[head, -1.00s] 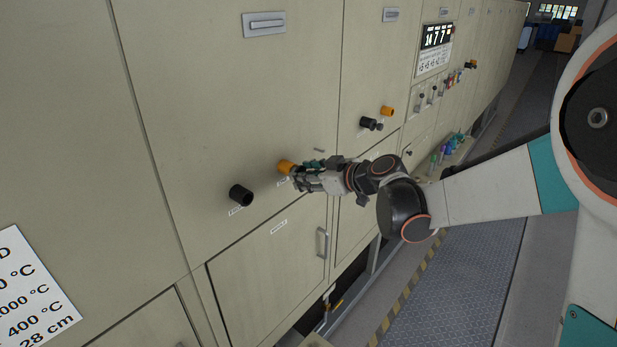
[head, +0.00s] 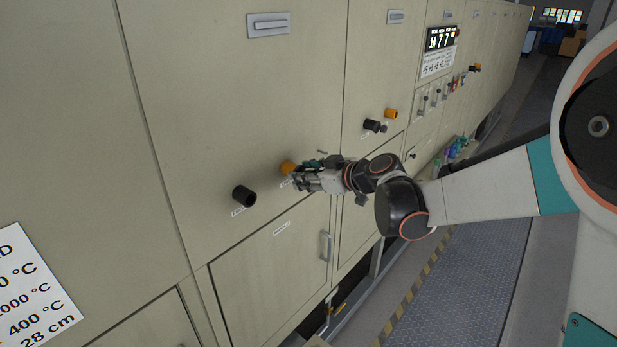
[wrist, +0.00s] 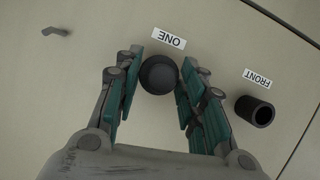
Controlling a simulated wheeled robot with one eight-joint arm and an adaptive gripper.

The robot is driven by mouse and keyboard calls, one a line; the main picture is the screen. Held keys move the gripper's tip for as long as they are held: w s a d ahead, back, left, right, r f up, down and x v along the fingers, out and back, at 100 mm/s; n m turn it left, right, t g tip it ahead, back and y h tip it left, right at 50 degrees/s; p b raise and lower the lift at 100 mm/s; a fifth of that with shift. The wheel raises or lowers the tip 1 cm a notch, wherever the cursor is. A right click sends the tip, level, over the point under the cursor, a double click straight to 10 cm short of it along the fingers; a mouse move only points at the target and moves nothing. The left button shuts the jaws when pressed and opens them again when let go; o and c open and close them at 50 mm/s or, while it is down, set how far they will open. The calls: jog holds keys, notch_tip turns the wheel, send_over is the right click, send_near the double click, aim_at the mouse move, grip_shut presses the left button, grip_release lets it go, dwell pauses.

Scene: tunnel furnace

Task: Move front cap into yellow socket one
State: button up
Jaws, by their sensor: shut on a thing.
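My gripper (wrist: 160,72) is shut on a dark round cap (wrist: 158,75), which sits between its teal-padded fingers in the wrist view. The cap is right below the label ONE (wrist: 169,38). In the head view my gripper (head: 297,175) is at the yellow socket (head: 287,167) on the cabinet face, whose visible part is to the left of the fingers. In the wrist view the cap hides the yellow socket, so I cannot tell how far the cap is in it. The open black front socket (wrist: 254,111) is empty, beside the label FRONT; it also shows in the head view (head: 244,196).
Another yellow socket (head: 391,113) and a black one (head: 372,125) are farther along the panel. A door handle (head: 325,246) sticks out below my gripper. A small metal peg (wrist: 56,31) protrudes nearby. The cabinet face between these is bare.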

jog(key=o, duration=1.2)
jog(key=shift+c, duration=0.2)
jog(key=p+v, duration=0.1)
jog(key=v, duration=0.6)
jog(key=shift+r, duration=0.1)
jog(key=s+d+f+m+h+b, duration=0.3)
jog(key=s+d+f+b, duration=0.3)
jog(key=s+f+b, duration=0.3)
jog(key=s+d+f+m+g+h+b, duration=0.1)
jog(key=s+d+f+m+h+b, duration=0.2)
jog(key=s+d+f+b, duration=0.3)
jog(key=s+d+f+m+g+h+b, duration=0.1)
jog(key=s+d+f+m+h+b, duration=0.3)
jog(key=s+d+f+b, duration=0.3)
jog(key=s+f+m+b, duration=0.1)
jog(key=s+f+b, duration=0.4)
jog(key=s+f, duration=0.3)
jog(key=shift+f+m+b, duration=0.3)
jog(key=shift+f+b, duration=0.1)
jog(key=shift+f, duration=0.35)
